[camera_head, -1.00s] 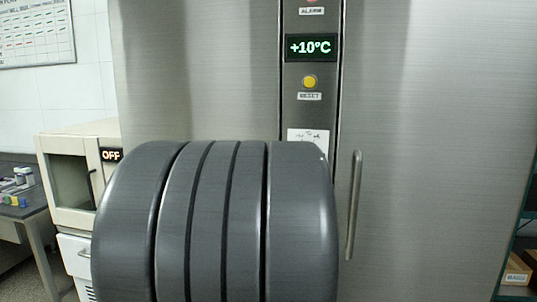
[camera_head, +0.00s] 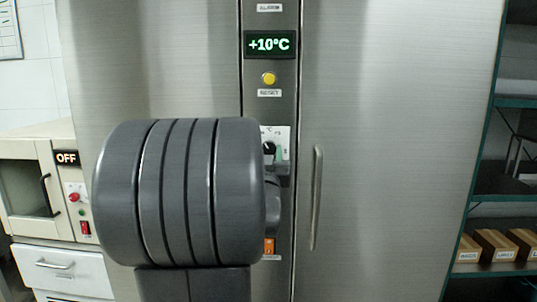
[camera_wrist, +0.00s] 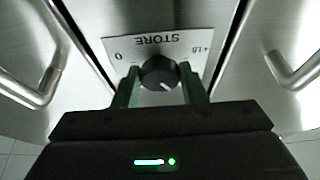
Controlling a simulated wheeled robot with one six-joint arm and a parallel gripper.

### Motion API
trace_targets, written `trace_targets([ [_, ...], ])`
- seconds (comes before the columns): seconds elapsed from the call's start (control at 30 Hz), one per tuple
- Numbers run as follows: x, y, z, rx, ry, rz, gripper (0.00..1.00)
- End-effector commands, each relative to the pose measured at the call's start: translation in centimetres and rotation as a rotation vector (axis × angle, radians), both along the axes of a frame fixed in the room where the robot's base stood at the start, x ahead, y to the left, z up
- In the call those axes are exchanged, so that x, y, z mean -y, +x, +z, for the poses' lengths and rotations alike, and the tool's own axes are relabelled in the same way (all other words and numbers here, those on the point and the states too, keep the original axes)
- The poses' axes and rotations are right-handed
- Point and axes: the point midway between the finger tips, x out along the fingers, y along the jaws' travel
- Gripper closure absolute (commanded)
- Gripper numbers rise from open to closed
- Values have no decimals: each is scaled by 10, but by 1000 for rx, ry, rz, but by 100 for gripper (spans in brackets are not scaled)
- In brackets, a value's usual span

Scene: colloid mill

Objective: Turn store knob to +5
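The dark round store knob (camera_wrist: 158,73) sits on a white plate (camera_wrist: 115,45) marked STORE, seen upside down in the wrist view. My gripper (camera_wrist: 159,75) has its two green fingers on either side of the knob, with what look like narrow gaps; contact is not clear. A pale pointer mark shows on the knob's near side. The display (camera_head: 270,45) above reads +10°C.
A yellow reset button (camera_head: 269,79) is above the knob plate and an orange switch (camera_head: 269,246) below. A vertical door handle (camera_head: 316,198) stands close to the right. A white oven-like unit reading OFF (camera_head: 66,158) is left; shelves with boxes (camera_head: 495,245) are far right.

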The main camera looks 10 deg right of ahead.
Motion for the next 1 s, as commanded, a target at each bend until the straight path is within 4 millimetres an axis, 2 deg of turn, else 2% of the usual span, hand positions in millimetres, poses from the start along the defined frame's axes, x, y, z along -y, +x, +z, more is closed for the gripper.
trace_targets([
  [0.27,0,0,-1,7,25,0,85],
  [0.47,-2,1,-2,35,115,1,85],
  [1.0,-5,2,3,166,580,1,85],
])
